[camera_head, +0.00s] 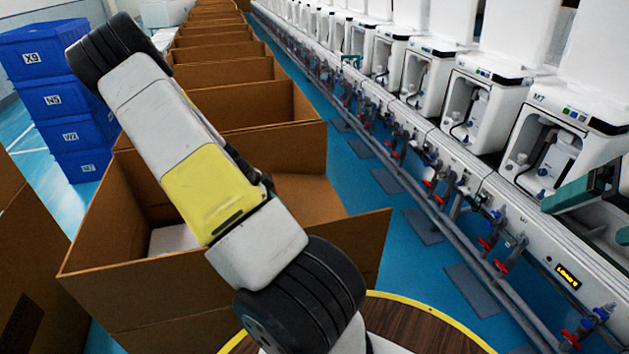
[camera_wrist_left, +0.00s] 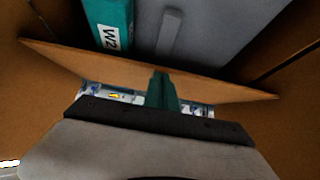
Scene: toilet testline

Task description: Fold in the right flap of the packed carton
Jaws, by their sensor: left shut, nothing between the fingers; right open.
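The packed carton (camera_head: 140,285) is brown cardboard and stands open at the centre left of the head view, with a white item (camera_head: 172,240) partly visible inside. Its right flap (camera_head: 345,232) appears to lean outward, though my left arm hides much of the opening. In the left wrist view, a cardboard flap (camera_wrist_left: 235,88) crosses in front of my left gripper (camera_wrist_left: 162,88), which is shut and empty; contact is unclear. Beyond it are a teal item marked W2 (camera_wrist_left: 108,25) and a grey item (camera_wrist_left: 205,30). My right gripper (camera_head: 585,193) is open at the right edge, away from the carton.
More open cartons (camera_head: 235,70) run in a row behind. Blue stacked crates (camera_head: 50,95) stand at the left. White toilet test stations (camera_head: 490,100) with pipes and red and blue valves line the right side. Blue floor (camera_head: 415,255) lies between carton and line.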

